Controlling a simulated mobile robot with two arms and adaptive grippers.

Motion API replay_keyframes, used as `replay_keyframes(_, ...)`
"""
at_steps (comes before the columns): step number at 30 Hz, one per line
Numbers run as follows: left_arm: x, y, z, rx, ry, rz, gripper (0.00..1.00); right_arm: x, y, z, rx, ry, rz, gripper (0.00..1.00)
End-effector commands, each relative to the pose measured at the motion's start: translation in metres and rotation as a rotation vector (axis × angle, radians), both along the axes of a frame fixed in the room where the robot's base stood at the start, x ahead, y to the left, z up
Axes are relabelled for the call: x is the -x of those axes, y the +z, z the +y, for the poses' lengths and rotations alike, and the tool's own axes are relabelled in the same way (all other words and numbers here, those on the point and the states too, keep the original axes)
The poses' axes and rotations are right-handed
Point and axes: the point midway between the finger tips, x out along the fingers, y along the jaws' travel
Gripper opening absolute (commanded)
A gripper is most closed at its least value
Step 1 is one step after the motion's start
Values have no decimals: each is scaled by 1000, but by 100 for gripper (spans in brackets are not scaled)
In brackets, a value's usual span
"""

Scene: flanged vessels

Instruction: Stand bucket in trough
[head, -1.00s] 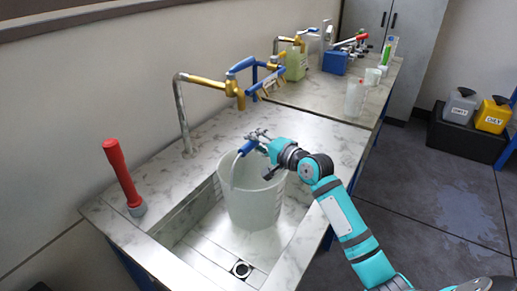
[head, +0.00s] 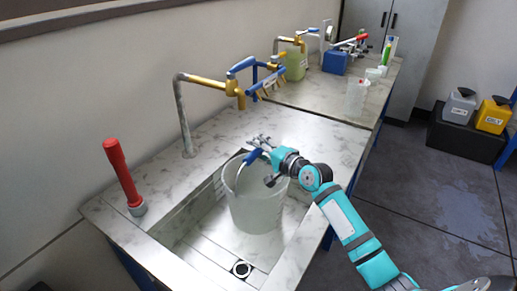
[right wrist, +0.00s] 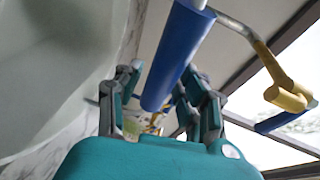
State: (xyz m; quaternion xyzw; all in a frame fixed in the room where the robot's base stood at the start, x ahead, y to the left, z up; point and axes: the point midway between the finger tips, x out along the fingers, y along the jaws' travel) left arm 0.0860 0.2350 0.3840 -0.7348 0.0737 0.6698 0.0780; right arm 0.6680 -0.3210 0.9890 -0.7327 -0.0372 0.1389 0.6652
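The translucent pale bucket (head: 256,205) stands roughly upright inside the trough (head: 195,255), toward its far right end. Its wire handle is raised and carries a blue grip (head: 253,157). My right gripper (head: 260,141) is just above that grip. In the right wrist view the blue grip (right wrist: 172,65) runs close past the fingers of my right gripper (right wrist: 160,75), which stand apart on either side. They do not look clamped on it. The bucket's wall (right wrist: 45,60) fills the left of that view. Whether its base rests flat is hard to see. My left gripper is not in view.
A red-handled tool (head: 123,175) stands at the left rim. A clear jug (head: 356,97) and a blue container (head: 335,62) sit on the far counter.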

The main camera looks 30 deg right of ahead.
Motion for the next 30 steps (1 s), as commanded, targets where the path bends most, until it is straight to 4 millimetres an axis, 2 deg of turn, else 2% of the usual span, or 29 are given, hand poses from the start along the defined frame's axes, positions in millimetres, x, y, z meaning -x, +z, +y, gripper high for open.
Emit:
replay_keyframes(9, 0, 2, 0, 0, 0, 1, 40, 0, 3, 0, 0, 0, -1, 43)
replay_keyframes(11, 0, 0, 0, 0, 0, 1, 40, 5, 2, -1, 0, 0, 0, 43)
replay_keyframes(14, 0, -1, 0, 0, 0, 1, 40, 19, 3, -5, 1, 0, 1, 43)
replay_keyframes(24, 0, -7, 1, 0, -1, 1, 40, 88, 14, -21, 2, 1, 1, 43)
replay_keyframes(30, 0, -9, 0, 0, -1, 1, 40, 110, 18, -27, 1, 0, 1, 43)
